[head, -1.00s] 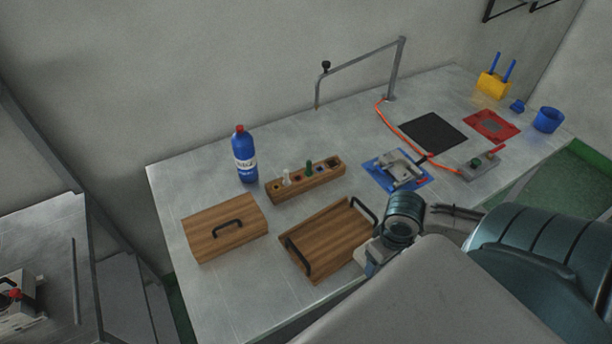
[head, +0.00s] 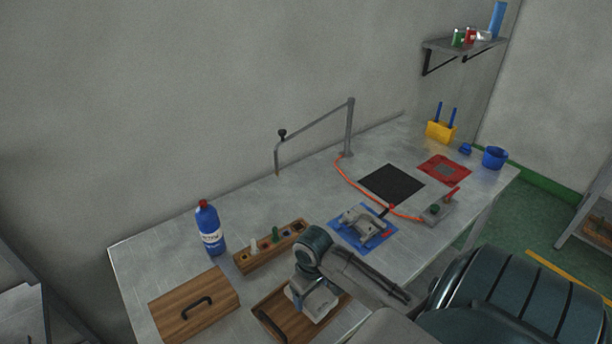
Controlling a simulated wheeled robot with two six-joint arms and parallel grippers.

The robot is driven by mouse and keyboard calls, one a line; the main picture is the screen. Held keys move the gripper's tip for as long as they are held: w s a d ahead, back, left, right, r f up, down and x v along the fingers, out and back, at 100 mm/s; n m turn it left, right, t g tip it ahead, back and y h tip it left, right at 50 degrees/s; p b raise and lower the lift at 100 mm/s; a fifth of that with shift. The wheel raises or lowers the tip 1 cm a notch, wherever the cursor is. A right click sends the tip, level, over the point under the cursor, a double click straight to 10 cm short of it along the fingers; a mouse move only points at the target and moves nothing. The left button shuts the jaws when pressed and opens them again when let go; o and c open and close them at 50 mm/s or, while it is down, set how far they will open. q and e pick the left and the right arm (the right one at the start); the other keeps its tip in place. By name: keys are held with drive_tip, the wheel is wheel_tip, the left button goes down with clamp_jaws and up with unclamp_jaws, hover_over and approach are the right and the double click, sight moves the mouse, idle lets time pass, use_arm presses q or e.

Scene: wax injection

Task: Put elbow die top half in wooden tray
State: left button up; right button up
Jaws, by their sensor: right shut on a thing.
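The wooden tray (head: 274,304) sits at the near edge of the table, partly covered by my right arm. My right gripper (head: 314,300) is over the tray, pointing down. It is shut on a pale grey piece, taken as the elbow die top half (head: 308,304), mostly hidden by the wrist. I cannot tell whether the piece touches the tray floor. A metal die part (head: 353,226) lies on the blue mat (head: 376,240) behind my right arm. My left gripper is out of view.
A wooden lid with a handle (head: 177,315) lies left of the tray. Behind are a blue bottle (head: 211,232) and a wooden block with several small tools (head: 261,255). A black mat (head: 392,183), red mat (head: 457,170) and orange hose (head: 351,184) lie farther right.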

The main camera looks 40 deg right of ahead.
drive_tip(key=shift+w+a, duration=0.1)
drive_tip(key=shift+w, duration=0.6)
drive_tip(key=shift+w+p, duration=0.35)
wheel_tip(320, 180, down, 3)
drive_tip(key=shift+s+f+p, duration=0.1)
drive_tip(key=shift+f+p, duration=0.05)
drive_tip(key=shift+p, duration=0.55)
drive_tip(key=shift+f, duration=0.2)
drive_tip(key=o, duration=1.5)
drive_tip(key=shift+f, duration=0.1)
drive_tip(key=shift+o, duration=0.2)
